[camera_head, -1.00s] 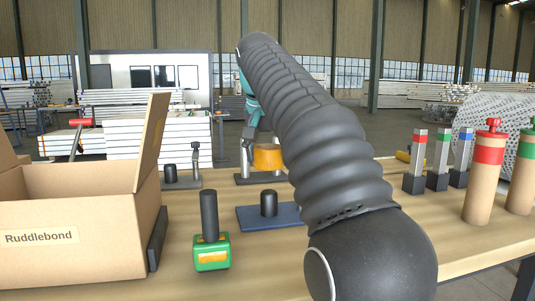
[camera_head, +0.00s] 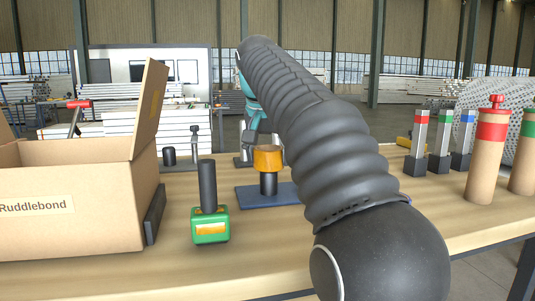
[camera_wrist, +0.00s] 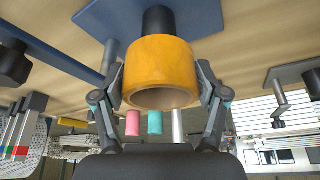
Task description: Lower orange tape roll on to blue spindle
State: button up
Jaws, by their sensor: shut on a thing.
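The orange tape roll (camera_head: 267,157) is held upright over the blue spindle, whose blue base (camera_head: 285,197) lies on the table and whose short black post (camera_head: 268,184) shows under the roll. In the wrist view the roll (camera_wrist: 160,60) is between the two fingers of my gripper (camera_wrist: 161,82), which is shut on its sides. The post (camera_wrist: 158,20) lines up with the roll there, and the blue base (camera_wrist: 105,18) lies behind it. The post's top is hidden by the roll; I cannot tell whether it is inside the core.
An open cardboard box (camera_head: 70,215) stands at left. A green block with a black handle (camera_head: 209,223) stands in front of the spindle. Another black post on a base (camera_head: 169,157) is behind left. Tall coloured-top blocks (camera_head: 417,145) and a red-topped tube (camera_head: 487,160) stand at right.

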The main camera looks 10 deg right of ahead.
aim_at(268, 176)
jog(key=shift+f+b, duration=1.65)
jog(key=shift+f, duration=0.8)
jog(key=shift+f, duration=0.1)
jog(key=o, duration=1.2)
jog(key=shift+v, duration=3.8)
